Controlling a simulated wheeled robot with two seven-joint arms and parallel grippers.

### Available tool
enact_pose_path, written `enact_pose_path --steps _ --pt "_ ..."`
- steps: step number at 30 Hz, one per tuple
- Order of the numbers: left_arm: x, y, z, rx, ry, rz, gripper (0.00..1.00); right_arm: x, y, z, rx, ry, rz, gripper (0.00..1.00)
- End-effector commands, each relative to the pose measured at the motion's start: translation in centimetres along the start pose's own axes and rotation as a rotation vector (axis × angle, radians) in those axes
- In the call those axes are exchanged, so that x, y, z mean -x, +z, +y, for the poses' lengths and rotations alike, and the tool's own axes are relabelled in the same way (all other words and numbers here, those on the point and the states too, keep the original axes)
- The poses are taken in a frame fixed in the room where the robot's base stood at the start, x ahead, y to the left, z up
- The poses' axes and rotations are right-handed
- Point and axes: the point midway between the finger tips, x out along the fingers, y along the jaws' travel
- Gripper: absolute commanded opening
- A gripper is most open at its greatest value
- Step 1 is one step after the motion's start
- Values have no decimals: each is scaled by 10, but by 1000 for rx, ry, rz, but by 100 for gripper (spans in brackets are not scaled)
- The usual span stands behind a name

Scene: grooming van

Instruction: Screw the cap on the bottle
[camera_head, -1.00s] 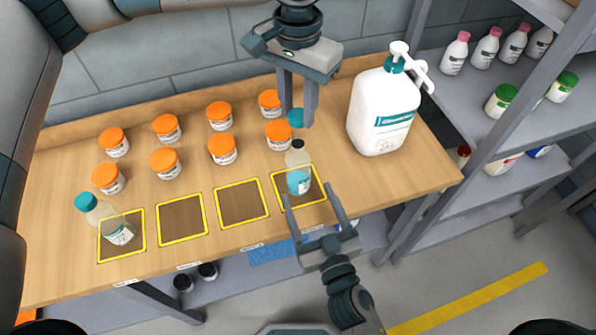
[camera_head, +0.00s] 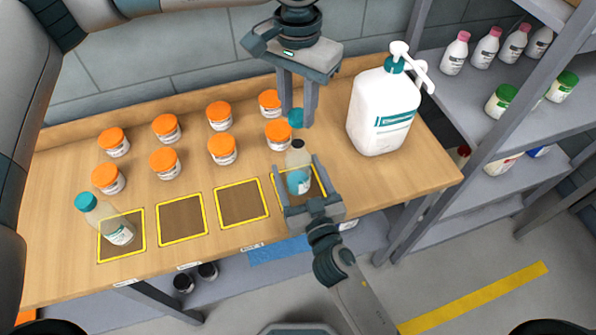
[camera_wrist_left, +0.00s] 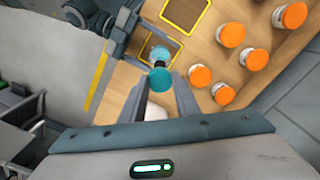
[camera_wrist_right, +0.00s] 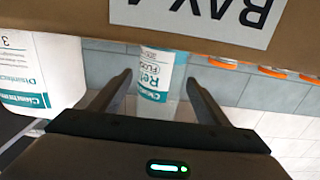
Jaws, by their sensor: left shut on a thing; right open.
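The bottle (camera_head: 299,180), clear with teal liquid and a white-teal label, stands upright on the rightmost yellow-framed mat. Its dark neck is bare on top. My left gripper (camera_head: 297,115) points down above and behind it, shut on the teal cap (camera_head: 295,119). In the left wrist view the cap (camera_wrist_left: 160,79) sits between the fingertips, with the bottle (camera_wrist_left: 158,56) beyond it. My right gripper (camera_head: 298,180) is open, its fingers on either side of the bottle. In the right wrist view the bottle's label (camera_wrist_right: 157,80) shows between the fingers; contact cannot be told.
Orange-capped jars (camera_head: 222,148) stand in rows behind the mats. A white pump jug (camera_head: 384,112) stands to the right. A teal-capped bottle (camera_head: 105,222) stands on the leftmost mat. Two middle mats (camera_head: 181,219) are empty. A grey shelf (camera_head: 480,90) with bottles is at the right.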

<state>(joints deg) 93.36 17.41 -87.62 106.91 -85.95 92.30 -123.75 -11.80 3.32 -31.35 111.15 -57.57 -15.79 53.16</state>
Motion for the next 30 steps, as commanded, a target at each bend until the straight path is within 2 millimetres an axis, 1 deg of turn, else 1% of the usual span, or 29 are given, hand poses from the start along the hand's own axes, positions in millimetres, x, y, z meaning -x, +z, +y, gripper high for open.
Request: enact_pose_path --steps 2,3,5,6,8,9,10,11,16,25,27,30 --pt "0 0 0 0 0 0 8 0 0 0 0 0 0 69" --pt "0 0 0 0 0 0 8 0 0 0 0 0 0 65" --pt "0 0 0 0 0 0 8 0 0 0 0 0 0 50" --pt "0 0 0 0 0 0 8 0 0 0 0 0 0 41" --pt "0 0 0 0 0 0 8 0 0 0 0 0 0 26" --pt "0 0 0 0 0 0 8 0 0 0 0 0 0 17" --pt "0 0 0 0 0 0 8 0 0 0 0 0 0 10" --pt "0 0 0 0 0 0 8 0 0 0 0 0 0 7" --pt "-6 0 0 0 1 -1 8 0 0 0 0 0 0 6" --pt "-41 1 0 0 0 -2 8 0 0 0 0 0 0 6" --pt "-47 1 0 0 0 -2 8 0 0 0 0 0 0 6" --pt "-50 0 0 0 0 1 8 0 0 0 0 0 0 6"
